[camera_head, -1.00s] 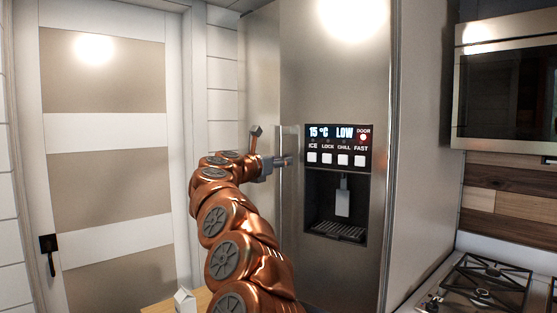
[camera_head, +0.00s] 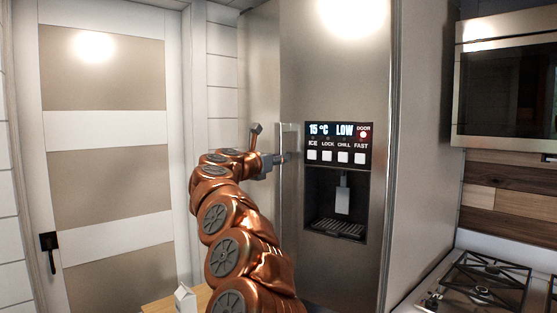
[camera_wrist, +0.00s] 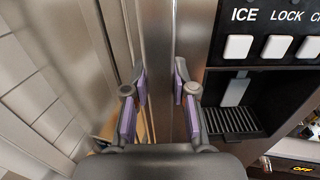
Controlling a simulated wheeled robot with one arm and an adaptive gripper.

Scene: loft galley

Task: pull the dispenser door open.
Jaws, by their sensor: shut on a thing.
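The dispenser door (camera_head: 335,80) is a tall brushed-metal panel with a black control panel (camera_head: 337,145) and a dispensing recess (camera_head: 335,205) set in it. The panel reads 15 °C and LOW, with a red light under DOOR. A slim upright handle (camera_head: 289,136) runs along the door's left side. My gripper (camera_head: 284,158) is at the handle, left of the controls. In the wrist view my gripper (camera_wrist: 160,105) has its purple-padded fingers on either side of the handle, shut on it. The exact contact is partly hidden. The door looks closed or nearly so.
A white and beige panelled door (camera_head: 105,150) with a black handle stands at left. A stove (camera_head: 475,285) and a wall oven (camera_head: 508,90) are at right. A small white carton (camera_head: 185,299) stands on a wooden surface (camera_head: 158,307) low in front.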

